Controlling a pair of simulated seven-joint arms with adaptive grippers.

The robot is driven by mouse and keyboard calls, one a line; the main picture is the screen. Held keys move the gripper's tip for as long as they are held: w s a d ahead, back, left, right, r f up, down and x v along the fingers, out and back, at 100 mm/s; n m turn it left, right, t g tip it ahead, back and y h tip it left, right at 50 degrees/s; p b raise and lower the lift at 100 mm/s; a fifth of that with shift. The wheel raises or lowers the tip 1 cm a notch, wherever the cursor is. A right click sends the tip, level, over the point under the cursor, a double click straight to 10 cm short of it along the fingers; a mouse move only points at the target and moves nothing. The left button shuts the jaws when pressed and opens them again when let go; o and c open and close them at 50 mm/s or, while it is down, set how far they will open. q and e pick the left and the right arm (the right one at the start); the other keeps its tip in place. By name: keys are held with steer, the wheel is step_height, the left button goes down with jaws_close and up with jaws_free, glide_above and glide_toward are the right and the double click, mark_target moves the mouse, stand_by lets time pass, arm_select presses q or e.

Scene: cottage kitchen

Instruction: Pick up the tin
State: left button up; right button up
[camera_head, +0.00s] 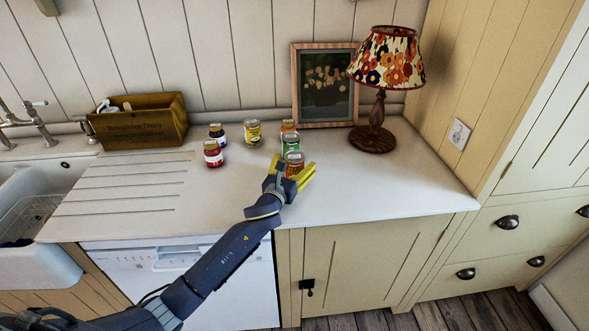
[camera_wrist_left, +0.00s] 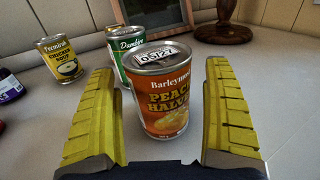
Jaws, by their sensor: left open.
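An orange tin of peach halves (camera_wrist_left: 163,96) stands upright on the white counter, between the yellow fingers of my left gripper (camera_wrist_left: 171,120) in the left wrist view. The fingers are apart, with visible gaps on both sides of the tin. In the head view the same tin (camera_head: 294,160) is partly hidden by my left gripper (camera_head: 290,175). A green tin (camera_head: 290,142) stands just behind it, and a yellow tin (camera_head: 253,132) stands further back to the left. My right gripper is not in view.
A red-labelled jar (camera_head: 213,154) and a dark blue jar (camera_head: 217,134) stand to the left. Another orange-topped container (camera_head: 288,126) is behind the green tin. A wooden box (camera_head: 138,121), a picture frame (camera_head: 324,86) and a floral lamp (camera_head: 386,65) line the back. The counter at right is clear.

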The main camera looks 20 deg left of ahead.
arm_select(q)
steer(key=shift+w, duration=0.1)
steer(key=shift+c, duration=0.6)
steer(key=c, duration=1.5)
